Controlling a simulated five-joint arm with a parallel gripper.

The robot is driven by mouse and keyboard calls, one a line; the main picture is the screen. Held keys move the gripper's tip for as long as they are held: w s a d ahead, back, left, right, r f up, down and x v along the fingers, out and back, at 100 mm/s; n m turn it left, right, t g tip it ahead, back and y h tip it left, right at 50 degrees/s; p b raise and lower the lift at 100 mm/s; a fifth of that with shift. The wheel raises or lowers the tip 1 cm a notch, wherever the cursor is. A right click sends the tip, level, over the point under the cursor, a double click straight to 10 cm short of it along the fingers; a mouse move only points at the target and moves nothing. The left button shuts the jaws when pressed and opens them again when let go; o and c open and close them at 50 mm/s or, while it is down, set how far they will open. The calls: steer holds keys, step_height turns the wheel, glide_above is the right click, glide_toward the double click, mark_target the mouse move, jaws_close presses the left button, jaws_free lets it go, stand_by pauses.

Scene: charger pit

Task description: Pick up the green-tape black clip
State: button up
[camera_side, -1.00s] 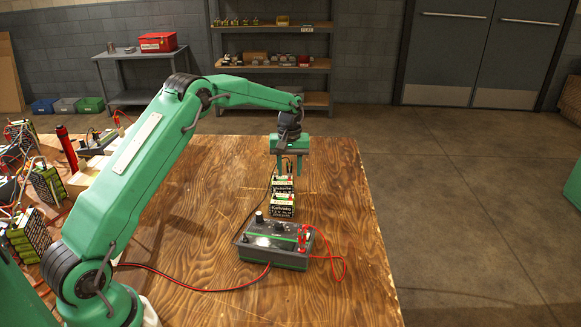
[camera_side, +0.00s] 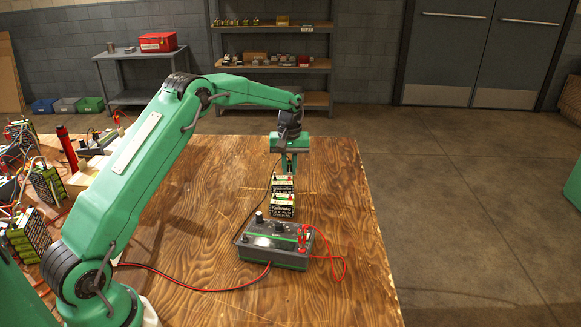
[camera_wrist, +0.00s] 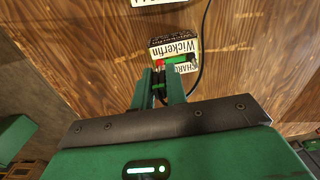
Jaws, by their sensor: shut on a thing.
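My gripper (camera_side: 289,168) is above the rear of two black-and-cream batteries, with its fingers closed together. In the wrist view my gripper (camera_wrist: 168,84) is shut on the black clip (camera_wrist: 159,87), a small dark piece with a bit of green between the fingers. The fingers hide most of it. A black lead (camera_wrist: 204,45) curves down to the fingers. Just past the fingertips is the Wickerfin battery (camera_wrist: 174,45), with a red part and a green strip on its top edge. I cannot tell whether the clip touches the battery. In the side view the rear battery (camera_side: 283,188) stands below my gripper.
The Kelvato battery (camera_side: 282,206) stands in front of the rear one. A grey charger box (camera_side: 272,245) with knobs and red leads sits nearer the camera. More batteries (camera_side: 47,182) and wires crowd the left. The wooden table (camera_side: 340,220) is clear on the right.

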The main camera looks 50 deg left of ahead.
steer(key=shift+r, duration=0.8)
step_height(320, 180, up, 2)
steer(key=shift+r, duration=0.1)
steer(key=s+d+r, duration=0.3)
steer(key=d+r, duration=0.4)
steer(key=d, duration=0.4)
steer(key=shift+s, duration=0.25)
steer(key=n, duration=1.8)
glide_above(289, 161)
steer(key=s+a, duration=0.3)
steer(key=shift+f, duration=1.85)
steer(key=shift+f, duration=0.3)
steer(key=shift+f, duration=3.1)
